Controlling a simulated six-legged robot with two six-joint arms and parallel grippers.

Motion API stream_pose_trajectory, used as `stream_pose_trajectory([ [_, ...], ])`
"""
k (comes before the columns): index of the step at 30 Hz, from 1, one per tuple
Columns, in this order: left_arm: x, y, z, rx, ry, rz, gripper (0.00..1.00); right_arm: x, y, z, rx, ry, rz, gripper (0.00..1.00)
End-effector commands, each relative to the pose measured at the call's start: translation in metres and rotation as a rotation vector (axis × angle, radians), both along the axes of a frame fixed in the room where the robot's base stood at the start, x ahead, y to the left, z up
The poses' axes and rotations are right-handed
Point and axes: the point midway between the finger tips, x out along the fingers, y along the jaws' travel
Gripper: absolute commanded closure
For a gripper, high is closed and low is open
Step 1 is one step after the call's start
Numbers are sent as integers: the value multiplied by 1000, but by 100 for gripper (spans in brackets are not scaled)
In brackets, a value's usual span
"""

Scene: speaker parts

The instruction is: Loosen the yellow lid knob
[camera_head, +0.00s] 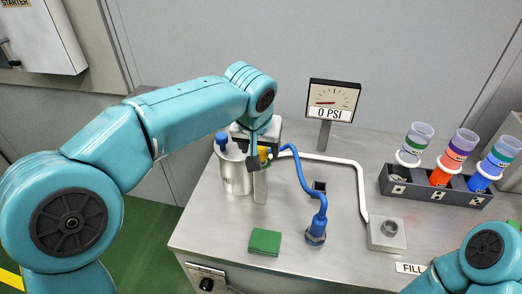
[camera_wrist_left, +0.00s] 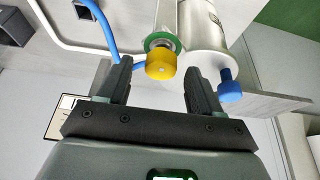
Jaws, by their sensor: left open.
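The yellow lid knob (camera_wrist_left: 161,66) sits between my open left fingers in the left wrist view, with a green ring behind it and a grey cylinder beyond. In the head view a small part of the yellow knob (camera_head: 263,153) shows beside my left gripper (camera_head: 258,162), which hides most of it. My left gripper (camera_wrist_left: 158,82) is open, with a gap on both sides of the knob; contact does not show. Part of my right arm shows at the lower right of the head view, but its gripper is out of frame.
A metal canister (camera_head: 234,172) with a blue knob (camera_head: 221,138) stands beside the gripper. A blue hose (camera_head: 301,180) runs to a blue fitting (camera_head: 317,228). A gauge (camera_head: 332,100) reads 0 PSI. A green block (camera_head: 265,242) lies in front. A rack (camera_head: 437,190) holds coloured cups.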

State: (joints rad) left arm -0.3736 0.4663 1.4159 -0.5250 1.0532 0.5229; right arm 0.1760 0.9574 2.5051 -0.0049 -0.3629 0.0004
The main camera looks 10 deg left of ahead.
Motion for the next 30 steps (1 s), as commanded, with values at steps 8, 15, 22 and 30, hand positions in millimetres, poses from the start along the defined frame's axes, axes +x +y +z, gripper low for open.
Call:
stream_pose_trajectory([
  [8,11,0,-22,0,0,0,35,0,0,-1,0,0,0,70],
  [15,12,0,-22,0,0,1,35,0,0,-1,0,0,0,70],
  [22,12,0,-22,0,0,1,91,0,0,-1,0,0,0,70],
  [30,12,0,-21,-1,0,17,91,0,0,-1,0,0,0,70],
])
